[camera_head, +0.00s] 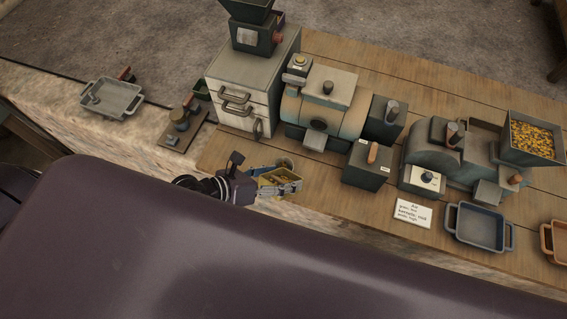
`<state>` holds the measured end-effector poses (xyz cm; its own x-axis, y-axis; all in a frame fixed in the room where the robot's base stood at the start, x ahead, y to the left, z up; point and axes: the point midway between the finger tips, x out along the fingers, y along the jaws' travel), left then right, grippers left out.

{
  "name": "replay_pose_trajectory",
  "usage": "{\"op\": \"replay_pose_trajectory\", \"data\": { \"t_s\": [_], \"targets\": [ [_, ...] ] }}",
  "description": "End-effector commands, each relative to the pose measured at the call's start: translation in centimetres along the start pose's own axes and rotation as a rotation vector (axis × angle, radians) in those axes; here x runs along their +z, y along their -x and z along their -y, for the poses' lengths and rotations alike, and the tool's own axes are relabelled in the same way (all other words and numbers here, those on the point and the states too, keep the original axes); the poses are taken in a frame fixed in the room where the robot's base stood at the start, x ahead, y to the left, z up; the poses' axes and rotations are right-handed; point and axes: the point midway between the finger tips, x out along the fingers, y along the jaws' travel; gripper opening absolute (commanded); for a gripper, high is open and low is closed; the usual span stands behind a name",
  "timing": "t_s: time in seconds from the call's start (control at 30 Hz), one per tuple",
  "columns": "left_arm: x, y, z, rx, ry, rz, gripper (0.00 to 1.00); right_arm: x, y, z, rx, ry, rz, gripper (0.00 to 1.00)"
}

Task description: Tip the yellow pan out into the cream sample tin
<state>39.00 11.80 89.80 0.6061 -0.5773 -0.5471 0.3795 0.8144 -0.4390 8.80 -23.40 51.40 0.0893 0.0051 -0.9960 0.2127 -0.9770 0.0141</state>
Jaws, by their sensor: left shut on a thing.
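The yellow pan (269,181) is small and sits at the front edge of the wooden bench, left of the middle. Some yellowish bits show inside it. My left gripper (287,188) is shut on the pan at its near side and partly covers it. The pan looks about level; I cannot tell whether it touches the bench. A small round greyish thing (284,162) is just behind the pan; I cannot tell if it is the cream sample tin. No other cream tin shows clearly. My right gripper is not in view.
Behind the pan stand a drawer cabinet (240,85), a rounded green machine (322,112) and a dark box (367,166). A hopper of yellow kernels (533,139) is at right. A blue tray (478,227), a white card (412,212) and a grey tray (111,98) lie apart.

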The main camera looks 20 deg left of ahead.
Motion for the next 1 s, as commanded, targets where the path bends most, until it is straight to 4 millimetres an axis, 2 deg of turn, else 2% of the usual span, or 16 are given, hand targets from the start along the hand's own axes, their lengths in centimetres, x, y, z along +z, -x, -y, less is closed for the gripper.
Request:
{"op": "replay_pose_trajectory", "data": {
  "t_s": [1.0],
  "targets": [
    [0.9, -0.05, -0.12, -0.01, 0.066, -0.067, 0.37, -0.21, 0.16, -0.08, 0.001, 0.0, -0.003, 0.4]
  ]
}}
